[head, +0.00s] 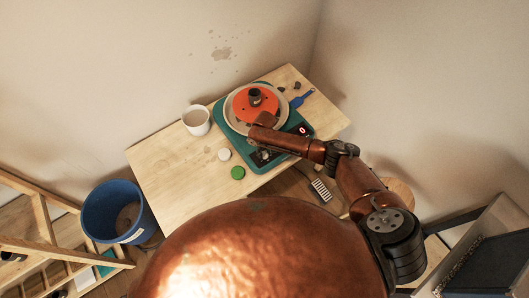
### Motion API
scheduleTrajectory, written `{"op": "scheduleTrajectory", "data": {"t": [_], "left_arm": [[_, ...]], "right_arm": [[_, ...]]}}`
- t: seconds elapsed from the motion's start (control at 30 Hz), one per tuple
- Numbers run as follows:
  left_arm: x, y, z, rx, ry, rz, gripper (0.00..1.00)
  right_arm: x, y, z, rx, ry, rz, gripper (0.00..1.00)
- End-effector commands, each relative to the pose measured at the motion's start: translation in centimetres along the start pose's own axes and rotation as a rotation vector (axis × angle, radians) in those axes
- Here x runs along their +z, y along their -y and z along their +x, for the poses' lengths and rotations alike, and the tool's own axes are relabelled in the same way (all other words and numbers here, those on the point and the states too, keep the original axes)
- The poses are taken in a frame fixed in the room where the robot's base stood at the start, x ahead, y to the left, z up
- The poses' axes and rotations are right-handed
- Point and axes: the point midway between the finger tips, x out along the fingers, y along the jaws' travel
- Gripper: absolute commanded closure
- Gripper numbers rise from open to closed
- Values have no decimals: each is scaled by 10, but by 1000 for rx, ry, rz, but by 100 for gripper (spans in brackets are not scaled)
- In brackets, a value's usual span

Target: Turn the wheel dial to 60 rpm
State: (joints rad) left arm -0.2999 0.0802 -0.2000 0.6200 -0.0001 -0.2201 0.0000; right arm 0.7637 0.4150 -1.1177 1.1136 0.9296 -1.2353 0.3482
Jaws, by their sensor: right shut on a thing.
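The pottery wheel has a teal base (232,140), a pale round pan and an orange-red wheel head (243,108) with a dark piece at its centre. A small display (303,130) on the base shows a red 0. My right arm reaches in from the right over the front of the base. My right gripper (263,154) is shut at the base's front, on the wheel dial. The gripper and arm mostly hide the dial, so its pointer and marks cannot be read. My left gripper is not in view.
The wheel stands on a wooden table (165,165). A white cup (197,120) is left of it, with a white disc (224,154) and a green disc (238,172) in front. A blue tool (303,98) lies behind right. A blue bucket (112,205) is on the floor.

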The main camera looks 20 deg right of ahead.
Motion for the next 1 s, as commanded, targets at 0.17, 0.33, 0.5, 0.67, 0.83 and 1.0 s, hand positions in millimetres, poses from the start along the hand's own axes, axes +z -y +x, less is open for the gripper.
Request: {"op": "scheduleTrajectory", "data": {"t": [0.17, 0.33, 0.5, 0.67, 0.83, 1.0], "left_arm": [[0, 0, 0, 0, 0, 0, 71], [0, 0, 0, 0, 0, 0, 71], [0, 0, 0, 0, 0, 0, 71], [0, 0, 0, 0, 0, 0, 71], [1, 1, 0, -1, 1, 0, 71], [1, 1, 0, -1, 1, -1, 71]], "right_arm": [[0, -2, 0, 2, -1, 2, 95], [0, -2, 0, 2, -1, 1, 70], [0, -1, 0, 2, -1, 1, 58], [0, -1, 0, 1, -1, 0, 53], [0, 0, 0, 0, -1, 0, 53], [-1, 0, -12, -1, -3, -1, 53]]}}
